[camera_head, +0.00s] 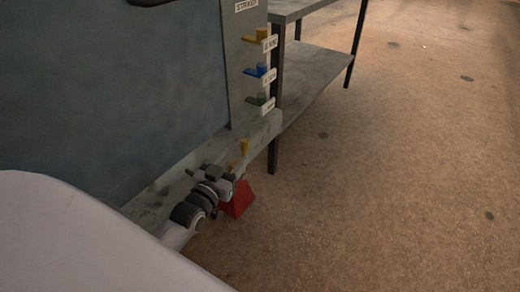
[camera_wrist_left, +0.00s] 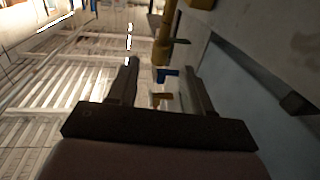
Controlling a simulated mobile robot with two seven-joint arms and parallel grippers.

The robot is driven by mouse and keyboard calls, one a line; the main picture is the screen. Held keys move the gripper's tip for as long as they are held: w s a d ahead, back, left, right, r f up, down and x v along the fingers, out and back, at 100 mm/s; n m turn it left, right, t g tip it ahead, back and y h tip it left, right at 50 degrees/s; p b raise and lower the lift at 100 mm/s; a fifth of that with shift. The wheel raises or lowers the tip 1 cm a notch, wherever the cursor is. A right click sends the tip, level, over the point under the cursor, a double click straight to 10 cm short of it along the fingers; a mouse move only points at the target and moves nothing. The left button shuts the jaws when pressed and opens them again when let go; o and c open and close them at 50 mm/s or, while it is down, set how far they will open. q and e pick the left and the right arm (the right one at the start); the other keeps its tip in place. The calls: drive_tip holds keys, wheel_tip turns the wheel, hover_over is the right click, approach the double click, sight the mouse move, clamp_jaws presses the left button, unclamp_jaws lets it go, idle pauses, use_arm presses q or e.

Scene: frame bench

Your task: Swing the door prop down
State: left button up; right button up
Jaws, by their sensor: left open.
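A red wedge-shaped block (camera_head: 238,199) shows below and behind the gripper. I cannot tell which of these is the door prop, or whether they join. In the left wrist view my left gripper (camera_wrist_left: 160,74) is open, its two fingers apart. A yellow post (camera_wrist_left: 162,38) and a blue piece (camera_wrist_left: 168,72) show between and beyond the fingers; contact cannot be told. My right gripper is not in view.
A large blue-grey door panel (camera_head: 110,90) fills the upper left. The frame post beside it carries yellow (camera_head: 256,37), blue (camera_head: 256,71) and green (camera_head: 255,100) levers with labels. A grey bench with a lower shelf (camera_head: 310,75) stands behind. The brown floor at right is clear.

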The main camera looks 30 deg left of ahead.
sight(243, 148)
use_arm(q)
drive_tip(key=shift+w+a+b, duration=0.15)
drive_tip(key=shift+w+b, duration=0.35)
drive_tip(key=shift+w, duration=1.25)
drive_tip(key=shift+w+a+b, duration=0.1)
drive_tip(key=shift+w+b, duration=0.4)
drive_tip(key=shift+w, duration=1.25)
clamp_jaws()
